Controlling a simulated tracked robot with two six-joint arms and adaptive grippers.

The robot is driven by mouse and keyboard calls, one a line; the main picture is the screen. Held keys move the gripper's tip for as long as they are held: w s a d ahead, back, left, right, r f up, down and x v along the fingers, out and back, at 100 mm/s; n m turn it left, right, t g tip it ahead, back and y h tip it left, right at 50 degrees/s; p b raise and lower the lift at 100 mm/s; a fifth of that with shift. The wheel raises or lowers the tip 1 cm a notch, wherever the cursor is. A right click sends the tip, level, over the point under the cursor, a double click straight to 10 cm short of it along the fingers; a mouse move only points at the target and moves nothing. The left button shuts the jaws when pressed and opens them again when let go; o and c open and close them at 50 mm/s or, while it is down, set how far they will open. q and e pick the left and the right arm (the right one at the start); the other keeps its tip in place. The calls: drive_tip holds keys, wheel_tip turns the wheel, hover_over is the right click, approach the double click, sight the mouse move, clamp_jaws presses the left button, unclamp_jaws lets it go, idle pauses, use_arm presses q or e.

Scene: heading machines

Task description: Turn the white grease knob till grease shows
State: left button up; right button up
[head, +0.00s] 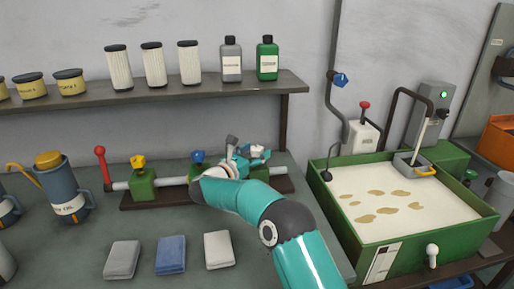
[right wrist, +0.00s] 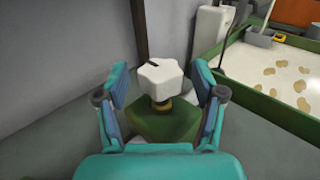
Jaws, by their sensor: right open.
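The white grease knob (right wrist: 162,78) stands upright on a brass stem above a green block (right wrist: 164,124) in the right wrist view. A dark mark shows on its top. No grease can be seen there. My right gripper (right wrist: 160,90) is open, with one finger on each side of the knob and a gap on both sides. In the head view my right gripper (head: 246,158) is over the right end of the valve row, and the white knob (head: 258,151) shows partly behind it. My left gripper is in neither view.
A yellow knob (head: 138,161), a blue knob (head: 198,157) and a red-tipped lever (head: 100,152) are along the same row. Folded cloths (head: 171,255) lie in front. A blue jug (head: 62,188) stands left. A green tray (head: 330,222) with stained white contents stands right.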

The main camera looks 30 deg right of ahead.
drive_tip(key=shift+w+d, duration=0.2)
drive_tip(key=shift+d, duration=0.2)
drive_tip(key=shift+c, duration=0.2)
